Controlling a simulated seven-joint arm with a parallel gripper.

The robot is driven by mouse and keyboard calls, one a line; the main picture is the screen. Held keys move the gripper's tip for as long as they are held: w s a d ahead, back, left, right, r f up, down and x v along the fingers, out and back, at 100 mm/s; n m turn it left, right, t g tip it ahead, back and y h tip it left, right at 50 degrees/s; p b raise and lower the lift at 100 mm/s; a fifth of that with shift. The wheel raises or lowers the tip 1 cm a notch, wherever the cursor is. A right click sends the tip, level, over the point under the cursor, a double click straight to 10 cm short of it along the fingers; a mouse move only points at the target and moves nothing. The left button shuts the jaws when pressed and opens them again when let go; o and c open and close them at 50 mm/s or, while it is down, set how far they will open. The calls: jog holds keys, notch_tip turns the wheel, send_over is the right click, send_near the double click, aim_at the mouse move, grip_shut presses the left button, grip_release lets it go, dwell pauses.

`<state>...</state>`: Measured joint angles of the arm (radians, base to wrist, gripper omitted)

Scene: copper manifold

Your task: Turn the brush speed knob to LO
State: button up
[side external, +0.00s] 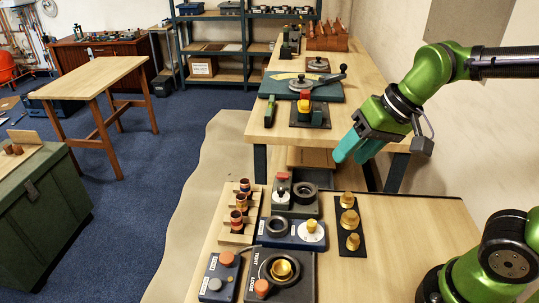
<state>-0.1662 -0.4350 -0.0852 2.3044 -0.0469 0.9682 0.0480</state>
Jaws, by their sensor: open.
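My gripper (353,157) has teal fingers that point down and left. It hangs empty in the air above the right side of the near bench, apart from all the devices. A blue box (276,243) on the near bench carries a black ring and a white dial with a yellow knob (311,227). This may be the brush speed knob, but its lettering is too small to read. I cannot tell which setting any knob points to.
A dark panel (306,290) with a brass piece stands in front, beside a blue button box (218,277). A wooden rack (236,238) holds banded cylinders at left. A black strip (348,225) holds brass fittings at right. Bare bench (410,235) lies right of it.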

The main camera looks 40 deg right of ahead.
aim_at(281, 187)
jog(key=w+a+m+g+h, duration=0.1)
jog(key=w+a+m+g, duration=0.15)
jog(key=w+m, duration=0.45)
jog(key=w+a+m+g+h, duration=0.25)
jog(key=w+m, duration=0.25)
jog(key=w, duration=0.3)
jog(key=shift+y, duration=0.45)
jog(key=f, duration=1.6)
jog(key=shift+w+d, duration=0.2)
jog(key=shift+d, duration=0.2)
grip_shut()
